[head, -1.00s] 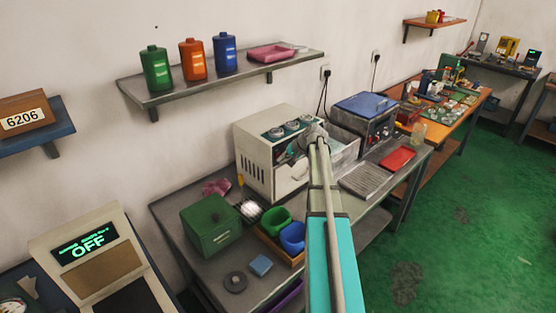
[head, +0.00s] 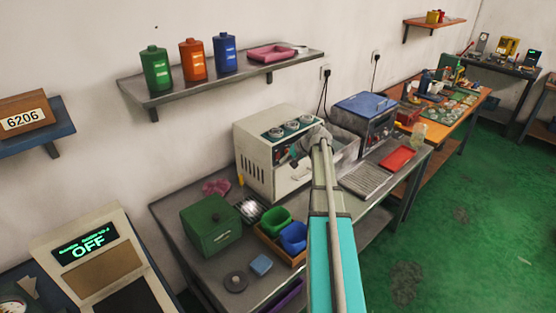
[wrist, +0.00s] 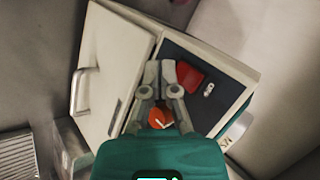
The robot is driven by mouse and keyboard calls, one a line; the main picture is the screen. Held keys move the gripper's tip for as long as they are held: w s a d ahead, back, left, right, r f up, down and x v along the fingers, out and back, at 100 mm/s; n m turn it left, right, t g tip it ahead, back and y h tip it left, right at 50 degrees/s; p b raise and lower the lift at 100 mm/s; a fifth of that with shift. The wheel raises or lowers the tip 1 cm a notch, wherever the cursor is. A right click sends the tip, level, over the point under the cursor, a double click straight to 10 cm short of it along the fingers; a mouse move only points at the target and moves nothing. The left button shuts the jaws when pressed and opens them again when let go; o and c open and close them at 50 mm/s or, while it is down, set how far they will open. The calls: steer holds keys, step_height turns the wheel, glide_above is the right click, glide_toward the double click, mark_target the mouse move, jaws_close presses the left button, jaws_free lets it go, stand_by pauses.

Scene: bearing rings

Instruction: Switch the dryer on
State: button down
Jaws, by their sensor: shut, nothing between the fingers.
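The dryer appears to be the white box-shaped machine (head: 262,165) on the grey bench, with round dials on its top. In the wrist view its white door with a bar handle (wrist: 120,70) is on the left, beside a dark control panel (wrist: 222,102). The panel carries a red switch (wrist: 190,77) and a small white toggle-like part. My gripper (wrist: 161,68) is shut and empty, its fingertips just left of the red switch; I cannot tell whether they touch it. An orange-red round knob (wrist: 156,117) shows between the fingers. In the head view my wrist hides part of the front.
A blue-lidded machine (head: 365,113) stands right of the dryer. A green box (head: 212,228), green and blue bins and a blue block are at the bench's left front. A display (head: 85,248) at lower left reads OFF. A shelf with bottles hangs above.

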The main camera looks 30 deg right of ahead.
steer(key=shift+s+d+r+p, duration=0.1)
steer(key=shift+s+d, duration=0.05)
steer(key=shift+s, duration=0.65)
steer(key=shift+s+d+r+p, duration=0.1)
steer(key=shift+s, duration=0.7)
steer(key=shift+s+d+r+p, duration=0.1)
steer(key=shift+s+d, duration=0.05)
steer(key=shift+s, duration=0.65)
steer(key=shift+a, duration=0.1)
steer(key=s+a+f+n+g+h, duration=0.1)
steer(key=s+a, duration=0.4)
steer(key=a, duration=0.7)
steer(key=s+a+f+n+g+h, duration=0.2)
steer(key=s+a+n, duration=0.3)
steer(key=a, duration=0.8)
steer(key=s+a+f+n+g+h, duration=0.2)
steer(key=s+a+n+g, duration=0.1)
steer(key=a, duration=1)
steer(key=s+g, duration=0.1)
steer(key=s, duration=0.1)
steer(key=shift+s, duration=0.3)
steer(key=c, duration=1.3)
jaws_free()
steer(key=shift+c, duration=0.2)
